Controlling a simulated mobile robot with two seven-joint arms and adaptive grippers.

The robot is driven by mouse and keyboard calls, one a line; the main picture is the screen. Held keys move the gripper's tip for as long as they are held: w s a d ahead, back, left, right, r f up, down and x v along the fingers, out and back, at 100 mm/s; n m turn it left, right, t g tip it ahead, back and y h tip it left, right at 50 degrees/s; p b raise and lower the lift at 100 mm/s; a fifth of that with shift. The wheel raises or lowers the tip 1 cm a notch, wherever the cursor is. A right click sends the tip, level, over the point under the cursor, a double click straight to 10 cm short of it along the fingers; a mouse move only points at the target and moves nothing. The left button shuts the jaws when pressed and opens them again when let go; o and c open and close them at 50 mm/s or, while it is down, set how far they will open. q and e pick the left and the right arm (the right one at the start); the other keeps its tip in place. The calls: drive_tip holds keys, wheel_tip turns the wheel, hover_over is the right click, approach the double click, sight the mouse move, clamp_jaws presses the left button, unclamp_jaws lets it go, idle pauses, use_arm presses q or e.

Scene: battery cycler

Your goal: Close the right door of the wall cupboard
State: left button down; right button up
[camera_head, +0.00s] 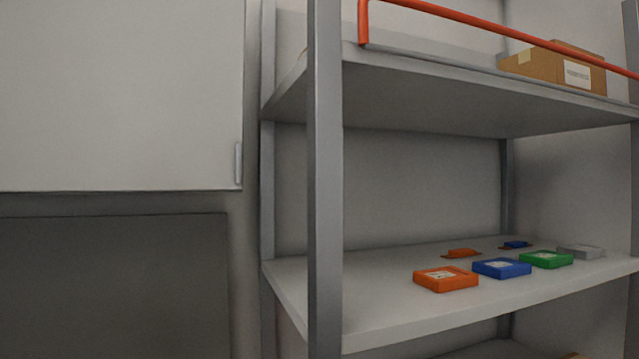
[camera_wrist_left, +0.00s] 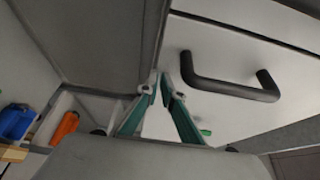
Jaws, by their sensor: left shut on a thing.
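A pale cupboard door (camera_head: 120,95) fills the upper left of the head view, with a short upright grey handle (camera_head: 238,163) at its lower right edge. I cannot tell whether it is the right door. My left gripper (camera_wrist_left: 159,80) shows only in the left wrist view. Its teal fingers come together at the lower end of a grey strip (camera_wrist_left: 157,35) beside a dark grey panel (camera_wrist_left: 95,40). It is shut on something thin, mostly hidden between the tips. My right gripper is in neither view.
A grey-framed shelf rack (camera_head: 325,180) stands right of the door, with coloured boxes such as an orange one (camera_head: 446,279). A cardboard box (camera_head: 550,66) sits above. The wrist view shows a pale front with a black bar handle (camera_wrist_left: 225,88).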

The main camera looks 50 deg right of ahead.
use_arm(q)
drive_tip(key=v, duration=1.2)
